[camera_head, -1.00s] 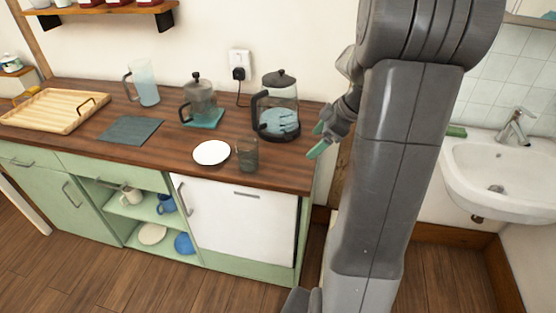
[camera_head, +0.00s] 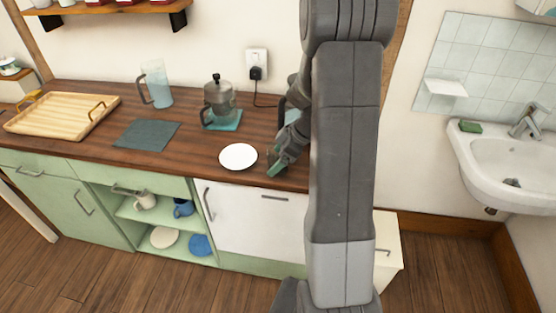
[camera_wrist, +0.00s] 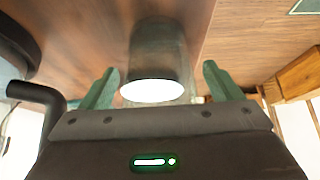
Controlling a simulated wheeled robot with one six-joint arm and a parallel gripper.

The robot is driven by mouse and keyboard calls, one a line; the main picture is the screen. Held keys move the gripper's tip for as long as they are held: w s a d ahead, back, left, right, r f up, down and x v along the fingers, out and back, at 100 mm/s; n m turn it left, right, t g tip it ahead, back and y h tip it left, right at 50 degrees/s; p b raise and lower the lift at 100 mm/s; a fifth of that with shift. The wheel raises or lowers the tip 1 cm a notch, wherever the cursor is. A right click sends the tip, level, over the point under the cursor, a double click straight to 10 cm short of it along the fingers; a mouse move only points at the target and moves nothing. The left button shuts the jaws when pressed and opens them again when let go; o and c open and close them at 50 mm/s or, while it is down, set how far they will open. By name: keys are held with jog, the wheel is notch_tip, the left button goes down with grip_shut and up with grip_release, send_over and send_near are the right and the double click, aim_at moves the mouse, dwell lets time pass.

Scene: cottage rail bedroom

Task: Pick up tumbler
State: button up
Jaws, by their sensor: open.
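The tumbler (camera_wrist: 160,45) is a dark, see-through glass in the wrist view, with a bright white oval at its near end. It stands on the wooden counter (camera_head: 200,140). My gripper (camera_wrist: 161,80) is open, with one green finger on each side of the tumbler and a visible gap on both sides. In the head view my gripper (camera_head: 275,167) is low over the counter's front edge, just right of the white plate (camera_head: 238,157). The tumbler is mostly or wholly hidden behind the gripper there.
A black-handled kettle (camera_wrist: 35,92) is close at the left in the wrist view; my arm mostly hides it in the head view. A French press (camera_head: 219,100), pitcher (camera_head: 156,85), dark mat (camera_head: 147,134) and wooden tray (camera_head: 62,114) stand further left.

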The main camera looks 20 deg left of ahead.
jog(key=c, duration=1.2)
